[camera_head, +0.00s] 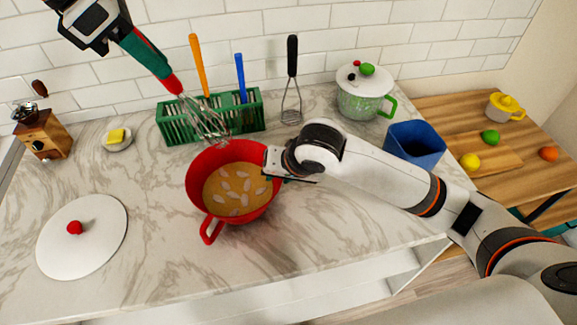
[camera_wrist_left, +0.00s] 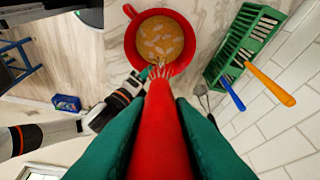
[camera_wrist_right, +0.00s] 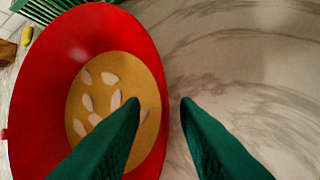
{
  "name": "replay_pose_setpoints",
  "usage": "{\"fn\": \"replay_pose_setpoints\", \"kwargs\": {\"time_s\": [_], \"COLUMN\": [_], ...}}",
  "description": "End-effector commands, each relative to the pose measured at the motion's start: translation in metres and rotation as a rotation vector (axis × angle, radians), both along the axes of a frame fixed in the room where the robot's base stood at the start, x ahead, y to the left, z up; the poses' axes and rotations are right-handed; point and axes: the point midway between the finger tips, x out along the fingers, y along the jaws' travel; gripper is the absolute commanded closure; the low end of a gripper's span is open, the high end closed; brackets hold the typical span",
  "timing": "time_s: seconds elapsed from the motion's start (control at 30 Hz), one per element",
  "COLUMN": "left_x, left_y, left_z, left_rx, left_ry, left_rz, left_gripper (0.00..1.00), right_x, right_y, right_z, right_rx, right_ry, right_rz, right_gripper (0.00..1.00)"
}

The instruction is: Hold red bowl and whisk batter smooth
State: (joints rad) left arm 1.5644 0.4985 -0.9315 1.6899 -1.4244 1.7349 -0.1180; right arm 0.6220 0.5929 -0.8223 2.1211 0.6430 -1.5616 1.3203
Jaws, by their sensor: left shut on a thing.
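The red bowl (camera_head: 228,155) stands on the marble counter, with tan batter (camera_head: 222,188) and several pale lumps in it. My left gripper (camera_head: 152,55) is shut on the red handle of the whisk (camera_head: 207,122). The whisk slants down, its wires at the bowl's far edge in the head view; whether they touch it cannot be told. The left wrist view shows the red handle (camera_wrist_left: 160,125) between the fingers. My right gripper (camera_head: 268,162) is at the bowl's right rim. In the right wrist view its fingers (camera_wrist_right: 160,103) are apart, one either side of the rim.
A green rack (camera_head: 172,122) with utensils stands behind the bowl. A white lid (camera_head: 95,245) lies at front left, a grinder (camera_head: 42,135) behind it. A blue container (camera_head: 415,143) and a green-white pot (camera_head: 362,97) stand beyond my right arm.

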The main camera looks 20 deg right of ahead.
Motion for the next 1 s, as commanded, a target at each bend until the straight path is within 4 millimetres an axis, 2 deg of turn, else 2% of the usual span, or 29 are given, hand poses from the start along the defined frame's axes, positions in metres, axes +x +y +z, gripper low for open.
{"fn": "replay_pose_setpoints", "kwargs": {"time_s": [0.1,0.23,0.6,0.77,1.0], "left_x": [0.0,0.0,0.0,0.0,0.0], "left_y": [0.0,0.0,0.0,0.0,0.0], "left_z": [0.0,0.0,0.0,0.0,0.0], "left_rx": [0.0,0.0,0.0,0.0,0.0], "left_ry": [0.0,0.0,0.0,0.0,0.0], "left_rz": [0.0,0.0,0.0,0.0,0.0], "left_gripper": [1.0,1.0,1.0,1.0,1.0], "right_x": [0.008,0.012,0.015,0.015,0.015], "right_y": [0.004,0.006,0.007,0.007,0.007], "right_z": [-0.015,-0.025,-0.029,-0.029,-0.029], "right_rx": [-0.001,0.0,0.0,0.0,-0.001], "right_ry": [0.001,0.001,-0.002,-0.002,-0.001], "right_rz": [0.0,0.001,0.002,0.002,0.001], "right_gripper": [0.72,0.72,0.72,0.98,1.0]}}
